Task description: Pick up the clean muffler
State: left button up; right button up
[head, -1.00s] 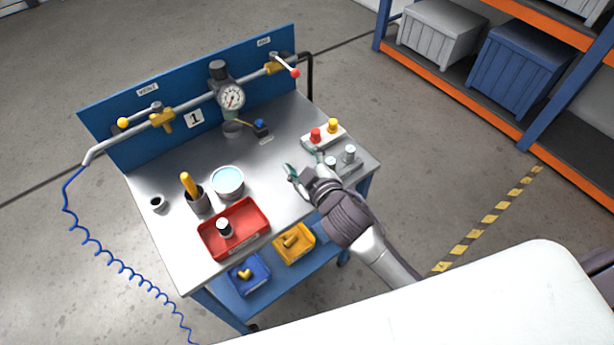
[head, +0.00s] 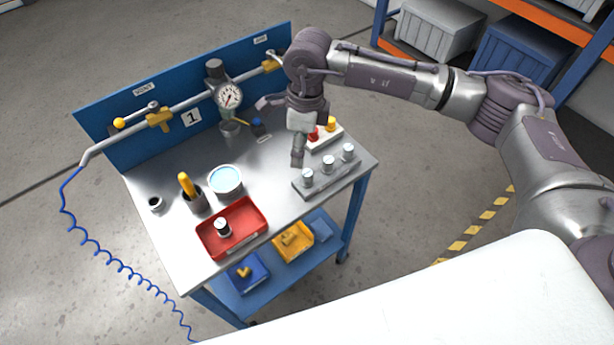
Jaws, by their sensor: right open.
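Three silver cylindrical fittings (head: 328,163), which look like clean mufflers, stand upright in a row on a grey rack (head: 340,180) at the right of the bench. A single dark, pale-topped cylinder (head: 223,227) stands in the red tray (head: 250,243) at the front; I cannot tell whether it is a muffler. My right gripper (head: 280,133) is open, with its fingers spread wide, above the bench and left of the rack. One fingertip hangs just behind the nearest silver fitting in the picture. Nothing shows between the fingers. My left gripper is out of view.
A white block with red and yellow caps (head: 331,125) sits behind the rack, partly hidden by my gripper. A pipe with a gauge (head: 228,96) runs along the blue back panel (head: 110,112). The bench centre is clear.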

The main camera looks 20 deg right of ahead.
aim_at(308, 173)
jog(key=shift+h, duration=0.6)
jog(key=f+p, duration=0.1)
jog(key=f, duration=0.1)
jog(key=d+f, duration=0.1)
jog(key=f, duration=0.2)
jog(key=d+f+p, duration=0.1)
jog(key=f, duration=0.1)
jog(key=shift+w+d+f+p, duration=0.2)
jog(key=shift+w+f+p, duration=0.1)
jog(key=shift+w+f, duration=0.1)
notch_tip(308, 173, down, 5)
jog(key=p, duration=0.3)
jog(key=shift+a+r, duration=0.1)
jog(key=shift+a, duration=0.05)
jog(key=shift+w+f, duration=0.1)
jog(key=shift+f, duration=0.15)
grip_shut()
